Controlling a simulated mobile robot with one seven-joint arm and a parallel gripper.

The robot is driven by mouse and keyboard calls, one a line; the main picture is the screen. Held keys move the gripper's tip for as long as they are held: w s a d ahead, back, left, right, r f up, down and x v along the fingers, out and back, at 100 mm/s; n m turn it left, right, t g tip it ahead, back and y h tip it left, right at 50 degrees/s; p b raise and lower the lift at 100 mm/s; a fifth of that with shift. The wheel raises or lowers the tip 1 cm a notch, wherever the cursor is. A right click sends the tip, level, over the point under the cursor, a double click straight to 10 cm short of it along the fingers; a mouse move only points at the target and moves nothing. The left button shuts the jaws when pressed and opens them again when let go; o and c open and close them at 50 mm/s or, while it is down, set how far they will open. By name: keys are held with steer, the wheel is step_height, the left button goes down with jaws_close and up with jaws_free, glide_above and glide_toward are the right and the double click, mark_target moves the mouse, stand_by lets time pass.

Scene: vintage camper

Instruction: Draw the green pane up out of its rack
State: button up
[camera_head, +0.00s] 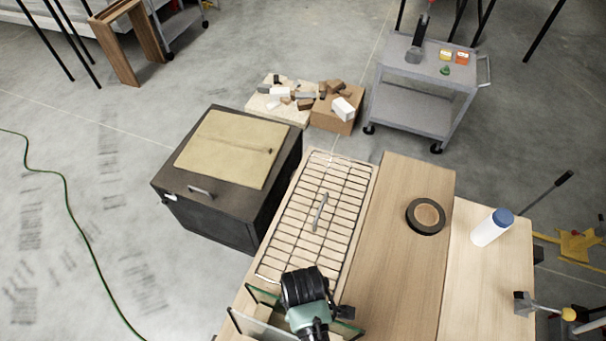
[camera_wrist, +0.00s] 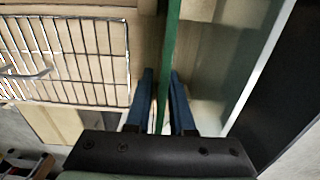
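The green pane shows in the wrist view as a narrow green edge (camera_wrist: 170,45) running down between my fingers. My gripper (camera_wrist: 162,75) is open, with one dark blue finger on each side of that edge and a gap visible. I cannot tell how far down the pane the fingertips reach. In the head view my gripper and wrist (camera_head: 312,305) are at the bottom, over green-edged glass (camera_head: 263,296). The arm hides much of the glass and the rack there.
A wire grid (camera_head: 320,215) lies on the bench beside the glass. A dark cabinet (camera_head: 205,218) is to the left. A pale straight edge (camera_wrist: 262,68) runs right of my fingers.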

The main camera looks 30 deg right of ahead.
jaws_close()
stand_by(1.4)
